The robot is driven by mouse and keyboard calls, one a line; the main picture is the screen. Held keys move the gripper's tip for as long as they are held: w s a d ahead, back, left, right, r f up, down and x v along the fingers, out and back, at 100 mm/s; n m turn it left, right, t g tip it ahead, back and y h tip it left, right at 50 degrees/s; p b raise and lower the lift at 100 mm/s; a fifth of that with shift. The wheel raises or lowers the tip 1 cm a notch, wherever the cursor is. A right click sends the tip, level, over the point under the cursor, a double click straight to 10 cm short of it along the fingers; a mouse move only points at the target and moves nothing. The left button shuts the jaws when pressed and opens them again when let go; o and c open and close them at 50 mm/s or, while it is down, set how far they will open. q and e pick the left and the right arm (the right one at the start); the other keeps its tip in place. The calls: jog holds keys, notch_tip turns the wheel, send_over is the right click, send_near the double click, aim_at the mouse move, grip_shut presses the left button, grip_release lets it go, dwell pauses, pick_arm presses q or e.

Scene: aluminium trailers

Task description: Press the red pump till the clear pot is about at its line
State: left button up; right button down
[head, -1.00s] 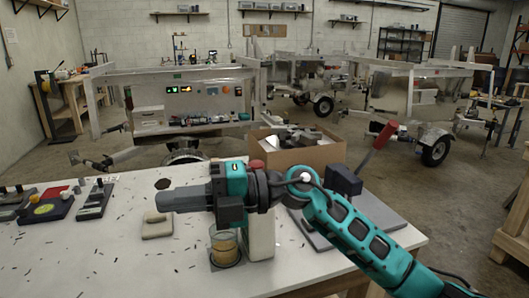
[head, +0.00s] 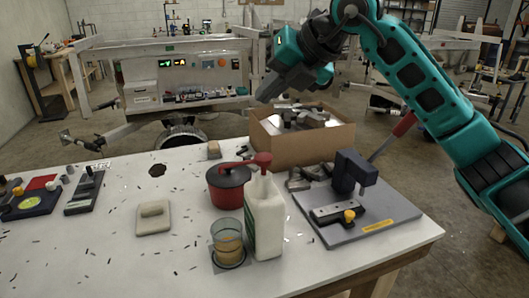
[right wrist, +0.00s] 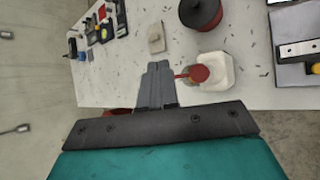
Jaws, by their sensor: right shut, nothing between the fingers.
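The white bottle (head: 264,222) stands upright on the table with the red pump (head: 261,161) on top, its spout pointing left. The clear pot (head: 228,240) stands just left of the bottle on a dark square pad, under the spout. It holds amber liquid in its lower part; I cannot make out its line. My right gripper (head: 265,97) is raised above and behind the pump, apart from it, shut and empty. The right wrist view shows its closed fingers (right wrist: 157,72), with the pump (right wrist: 197,74) and bottle (right wrist: 220,68) to their right. My left gripper is not in view.
A red pot with a black lid (head: 228,187) stands behind the bottle. A cardboard box (head: 302,150) of metal parts is at the back. A grey fixture (head: 355,215) with a clamp is at right.

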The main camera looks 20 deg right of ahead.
aim_at(268, 156)
jog(key=shift+f, duration=0.1)
notch_tip(268, 156, down, 8)
jog(key=b, duration=0.6)
jog(key=shift+f+b, duration=0.15)
jog(key=shift+b, duration=0.25)
jog(key=shift+f, duration=0.15)
dwell(1.2)
jog(key=shift+f, duration=0.15)
jog(key=shift+f+b, duration=0.3)
jog(key=shift+b, duration=0.1)
